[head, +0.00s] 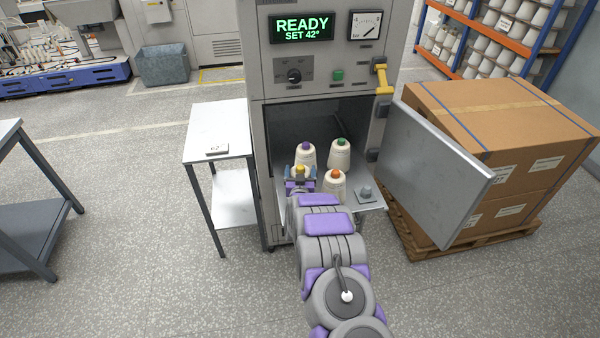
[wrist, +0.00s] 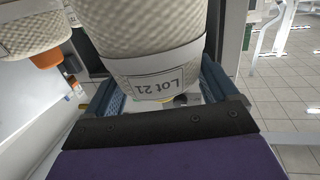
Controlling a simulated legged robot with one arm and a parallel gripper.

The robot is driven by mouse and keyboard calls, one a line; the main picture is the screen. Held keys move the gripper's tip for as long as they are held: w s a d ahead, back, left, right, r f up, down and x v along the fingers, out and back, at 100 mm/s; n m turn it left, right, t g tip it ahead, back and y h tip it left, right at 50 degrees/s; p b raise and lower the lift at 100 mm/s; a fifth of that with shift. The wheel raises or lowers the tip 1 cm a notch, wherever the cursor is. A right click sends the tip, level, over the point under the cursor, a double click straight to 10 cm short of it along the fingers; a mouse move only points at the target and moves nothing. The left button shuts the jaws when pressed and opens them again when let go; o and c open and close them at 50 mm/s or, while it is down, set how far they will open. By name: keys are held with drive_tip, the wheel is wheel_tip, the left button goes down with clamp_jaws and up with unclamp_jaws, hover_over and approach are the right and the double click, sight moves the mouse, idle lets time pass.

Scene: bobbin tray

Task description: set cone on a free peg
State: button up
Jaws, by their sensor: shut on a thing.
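A white yarn cone with a yellow tip (head: 299,169) is between the jaws of my gripper (head: 301,181), at the front left of the grey tray (head: 355,178). My gripper is shut on it. In the wrist view this cone (wrist: 150,35) fills the upper middle, upside down, with a "Lot 21" label. My gripper hides its lower part in the head view, so I cannot tell whether it touches the tray. Cones with purple (head: 305,158), green (head: 339,158) and orange (head: 334,188) tips stand on the tray. A bare grey peg (head: 366,192) stands at its front right.
The tray juts from the open chamber of a grey machine (head: 328,80). Its open door (head: 435,170) stands to the right, beside stacked cartons (head: 510,130). A small side table (head: 220,125) stands left of the machine. The orange-tipped cone (wrist: 45,58) is close beside my gripper.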

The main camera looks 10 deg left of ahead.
drive_tip(key=shift+a+f, duration=0.2)
drive_tip(key=shift+a, duration=0.2)
drive_tip(key=shift+d+r, duration=0.15)
drive_tip(key=shift+d, duration=0.4)
drive_tip(key=shift+a, duration=0.8)
drive_tip(key=shift+f, duration=0.3)
drive_tip(key=shift+f+b, duration=0.45)
drive_tip(key=shift+f, duration=0.3)
drive_tip(key=shift+d+f+b, duration=0.1)
drive_tip(key=shift+f+b, duration=0.4)
drive_tip(key=shift+f, duration=0.8)
drive_tip(key=o, duration=1.5)
drive_tip(key=shift+s, duration=0.1)
